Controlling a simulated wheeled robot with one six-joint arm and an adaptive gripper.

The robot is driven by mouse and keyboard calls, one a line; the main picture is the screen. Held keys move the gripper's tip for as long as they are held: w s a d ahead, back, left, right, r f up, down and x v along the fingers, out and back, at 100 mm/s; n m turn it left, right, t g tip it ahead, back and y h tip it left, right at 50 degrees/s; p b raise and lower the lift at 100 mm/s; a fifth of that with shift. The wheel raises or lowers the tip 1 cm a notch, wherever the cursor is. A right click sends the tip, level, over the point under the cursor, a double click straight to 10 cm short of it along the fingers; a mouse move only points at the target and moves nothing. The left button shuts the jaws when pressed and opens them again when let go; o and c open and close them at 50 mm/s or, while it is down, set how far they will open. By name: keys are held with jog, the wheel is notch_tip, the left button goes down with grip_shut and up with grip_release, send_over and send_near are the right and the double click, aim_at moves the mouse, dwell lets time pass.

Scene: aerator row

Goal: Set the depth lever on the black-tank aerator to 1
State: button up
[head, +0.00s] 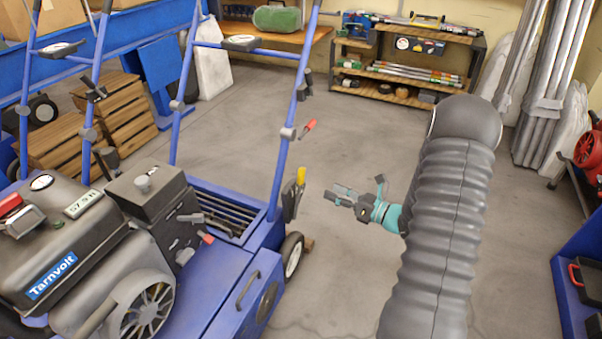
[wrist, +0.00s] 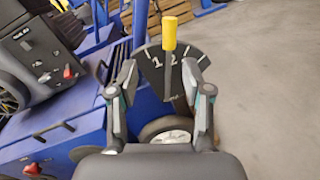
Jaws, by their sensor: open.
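The aerator with the black tank (head: 75,205) and a blue frame stands at the left in the head view. Its depth lever (head: 300,176) has a yellow grip and stands near upright at the machine's right side. In the wrist view the lever (wrist: 169,42) rises in front of a dark fan-shaped scale plate (wrist: 184,68). My gripper (head: 333,193) is open, a short gap right of the lever. In the wrist view the fingers of my gripper (wrist: 160,76) flank the lever in the picture.
A red-gripped lever (head: 307,128) sits on the handlebar above the depth lever. The aerator's wheel (head: 291,256) is below. A second blue handlebar frame (head: 90,80) and wooden crates (head: 110,110) stand behind. The floor (head: 345,130) around my gripper is clear.

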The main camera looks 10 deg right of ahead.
aim_at(301, 175)
jog(key=shift+m+t, duration=0.3)
jog(key=shift+m, duration=0.1)
jog(key=x, duration=0.9)
jog(key=f+x, duration=0.1)
jog(key=x, duration=0.3)
jog(key=shift+w+d, duration=0.25)
jog(key=shift+w, duration=0.3)
grip_shut()
